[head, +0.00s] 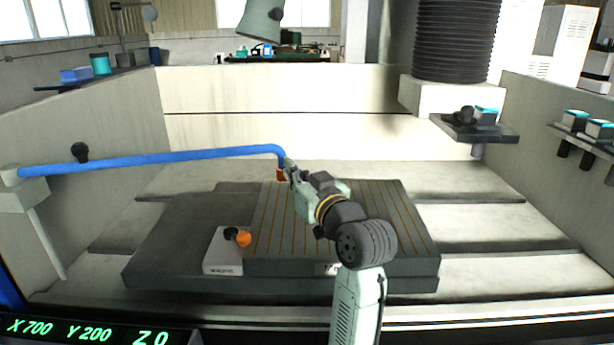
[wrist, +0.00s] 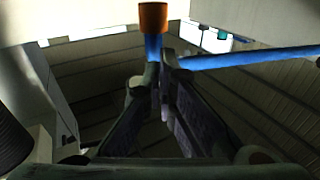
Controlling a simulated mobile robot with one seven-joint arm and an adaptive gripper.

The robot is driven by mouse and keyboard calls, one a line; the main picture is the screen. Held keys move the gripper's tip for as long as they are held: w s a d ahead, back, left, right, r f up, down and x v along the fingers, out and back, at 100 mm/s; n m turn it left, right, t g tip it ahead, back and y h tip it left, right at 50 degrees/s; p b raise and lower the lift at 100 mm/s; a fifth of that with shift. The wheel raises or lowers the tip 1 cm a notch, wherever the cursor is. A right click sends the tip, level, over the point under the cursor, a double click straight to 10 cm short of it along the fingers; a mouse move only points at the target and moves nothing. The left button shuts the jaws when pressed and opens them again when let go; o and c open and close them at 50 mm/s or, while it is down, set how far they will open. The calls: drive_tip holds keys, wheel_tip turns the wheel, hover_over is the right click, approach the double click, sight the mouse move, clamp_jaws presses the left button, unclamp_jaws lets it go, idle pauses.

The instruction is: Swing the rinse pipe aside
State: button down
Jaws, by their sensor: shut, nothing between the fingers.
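The rinse pipe (head: 160,158) is a blue tube running from a pale pivot post (head: 11,176) on the left wall to above the slotted table. Its end bends down to an orange nozzle (head: 281,174). My gripper (head: 291,168) is shut and empty, right at the bent end. In the wrist view, the fingertips (wrist: 157,68) are close to the pipe's downturned end below the orange nozzle (wrist: 153,16), and the pipe (wrist: 250,58) runs off to the right. I cannot tell whether they touch.
The slotted dark table (head: 380,215) lies under my arm. A white block (head: 223,250) with an orange knob (head: 243,239) stands at its front left. A black bellows column (head: 455,40) hangs at the back right. Shelves (head: 475,132) jut from the right side. Space left of the nozzle, above the table, is clear.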

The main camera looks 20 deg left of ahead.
sight(281, 158)
drive_tip(key=shift+p+x, duration=0.4)
drive_tip(key=shift+x, duration=1.25)
drive_tip(key=w+a+n+g+y+b, duration=0.1)
drive_tip(key=w+a, duration=0.2)
drive_tip(key=w, duration=0.3)
drive_tip(key=shift+w+a+n+g+y, duration=0.3)
drive_tip(key=shift+w+a+g+y, duration=0.05)
drive_tip(key=shift+a+g+y, duration=0.05)
